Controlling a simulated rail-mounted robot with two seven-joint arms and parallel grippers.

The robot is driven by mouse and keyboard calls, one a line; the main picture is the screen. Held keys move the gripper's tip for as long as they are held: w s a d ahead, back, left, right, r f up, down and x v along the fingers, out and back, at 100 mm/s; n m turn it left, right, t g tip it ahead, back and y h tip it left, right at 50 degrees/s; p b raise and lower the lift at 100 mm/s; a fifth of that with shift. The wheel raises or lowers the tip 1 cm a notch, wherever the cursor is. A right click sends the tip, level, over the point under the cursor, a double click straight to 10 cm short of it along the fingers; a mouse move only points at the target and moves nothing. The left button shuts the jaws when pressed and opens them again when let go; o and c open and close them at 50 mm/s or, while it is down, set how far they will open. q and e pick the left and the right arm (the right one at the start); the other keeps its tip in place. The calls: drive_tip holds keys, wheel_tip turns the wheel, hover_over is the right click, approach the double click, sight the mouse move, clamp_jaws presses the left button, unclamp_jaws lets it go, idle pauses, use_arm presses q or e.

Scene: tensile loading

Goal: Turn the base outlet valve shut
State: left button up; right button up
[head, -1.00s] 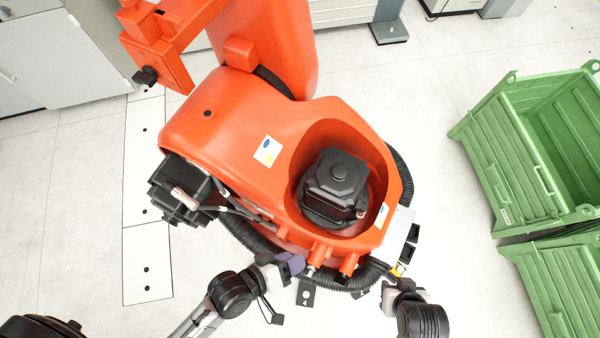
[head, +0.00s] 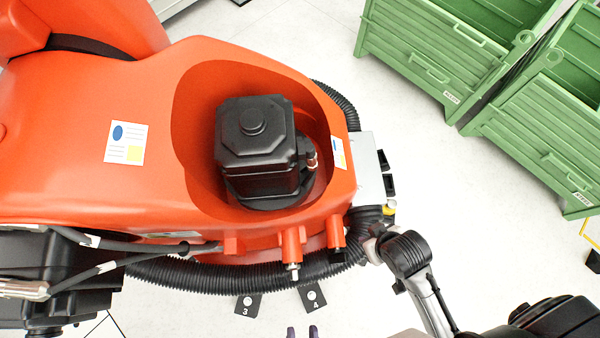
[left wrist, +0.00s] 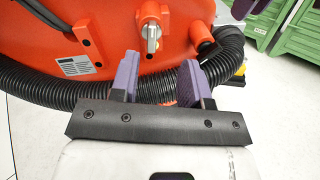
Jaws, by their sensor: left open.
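The base outlet valve (head: 292,271) appears to be the small metal fitting on an orange stub at the robot base's front edge. In the left wrist view the valve (left wrist: 151,40) shows a silver lever hanging down, beyond the gap between my fingers.
The large orange robot base (head: 70,150) holds a black motor (head: 255,140). A black corrugated hose (head: 200,274) runs just below the valve. Floor brackets (head: 312,298) lie in front. Green crates (head: 430,60) stand at the upper right, with open floor between.

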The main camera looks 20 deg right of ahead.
use_arm(q)
wheel_tip(320, 180, down, 2)
drive_tip(key=s+n+y+b, duration=0.1)
drive_tip(key=n, duration=0.1)
use_arm(e)
wheel_tip(320, 180, down, 2)
drive_tip(key=shift+d, duration=0.1)
use_arm(q)
drive_tip(key=b, duration=0.2)
approach(294, 270)
drive_tip(key=x, duration=0.2)
drive_tip(key=f+x, duration=0.1)
drive_tip(key=x, duration=0.4)
drive_tip(key=shift+w+d+f, duration=0.1)
drive_tip(key=shift+w+f, duration=0.2)
drive_tip(key=shift+w, duration=0.05)
use_arm(e)
drive_tip(key=shift+w+f, duration=0.1)
drive_tip(key=shift+f, duration=0.6)
use_arm(q)
drive_tip(key=c, duration=0.3)
clamp_jaws()
